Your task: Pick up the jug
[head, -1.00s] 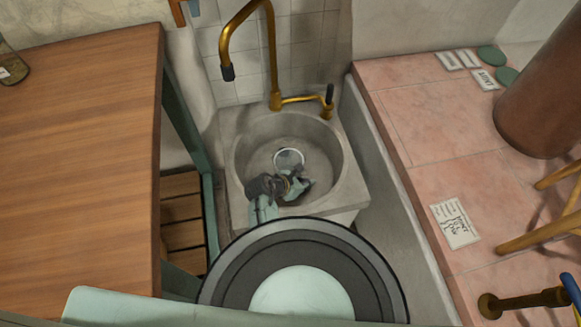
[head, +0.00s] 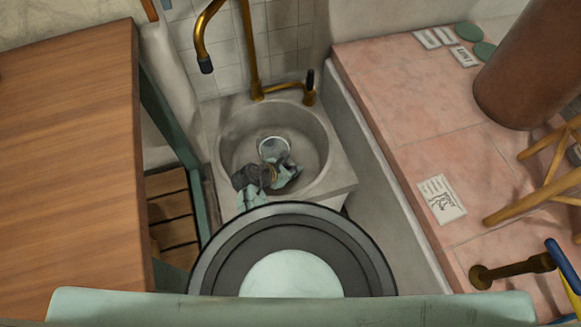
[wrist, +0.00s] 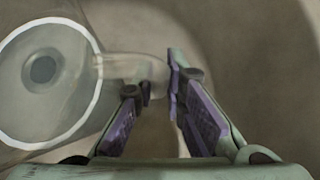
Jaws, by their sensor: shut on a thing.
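The jug (head: 273,150) is a clear glass vessel with a pale round rim, inside the grey sink basin (head: 325,150). In the wrist view the jug (wrist: 68,98) fills the left side, its mouth facing the camera and a darker round patch inside. Its handle reaches right, towards my fingers. My gripper (head: 280,172) is low in the basin, on the near side of the jug. In the wrist view my gripper (wrist: 160,84) has its purple-padded fingers closed on the handle. The jug's underside is hidden, so I cannot tell whether it touches the basin floor.
A brass tap (head: 247,50) rises behind the basin. A wooden table (head: 70,170) stands left. A pink tiled counter (head: 400,110) lies right, with a brown cylinder (head: 525,75), paper cards (head: 441,199) and a wooden stool-like frame (head: 530,190).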

